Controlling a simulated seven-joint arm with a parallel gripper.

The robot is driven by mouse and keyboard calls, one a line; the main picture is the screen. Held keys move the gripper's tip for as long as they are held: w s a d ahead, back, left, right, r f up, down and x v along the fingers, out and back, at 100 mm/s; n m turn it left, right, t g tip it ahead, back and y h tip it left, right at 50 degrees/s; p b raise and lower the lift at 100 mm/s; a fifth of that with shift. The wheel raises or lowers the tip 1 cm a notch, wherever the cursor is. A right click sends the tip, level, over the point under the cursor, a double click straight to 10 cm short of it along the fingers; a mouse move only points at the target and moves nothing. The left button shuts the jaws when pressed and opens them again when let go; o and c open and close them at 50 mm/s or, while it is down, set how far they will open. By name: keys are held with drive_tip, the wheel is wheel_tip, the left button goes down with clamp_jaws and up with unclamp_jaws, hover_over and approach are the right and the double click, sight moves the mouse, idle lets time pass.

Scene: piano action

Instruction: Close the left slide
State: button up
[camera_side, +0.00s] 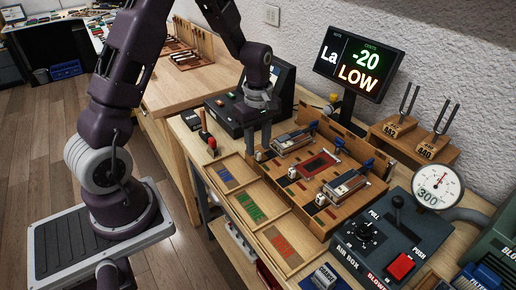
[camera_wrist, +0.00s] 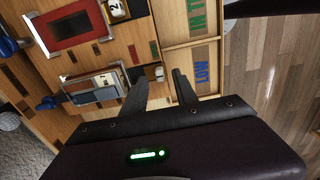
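The left slide (camera_side: 292,141) is a pale metal plate with a dark frame, on the left part of the wooden piano-action board. It also shows in the wrist view (camera_wrist: 94,88), left of my fingers. My gripper (camera_side: 259,148) points down at this front end. Contact cannot be told.
A similar slide (camera_side: 345,186) sits to the right, beyond a red-framed window (camera_side: 314,164). Blue knobs (camera_side: 340,143) stand behind. Labelled trays (camera_side: 250,208) lie in front. An air box (camera_side: 392,240) with a lever and a gauge (camera_side: 438,187) stand right. The display (camera_side: 359,61) reads "La -20 LOW".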

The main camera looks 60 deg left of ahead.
wheel_tip(320, 180, down, 2)
drive_tip(key=shift+c, duration=0.2)
clamp_jaws()
idle(1.3)
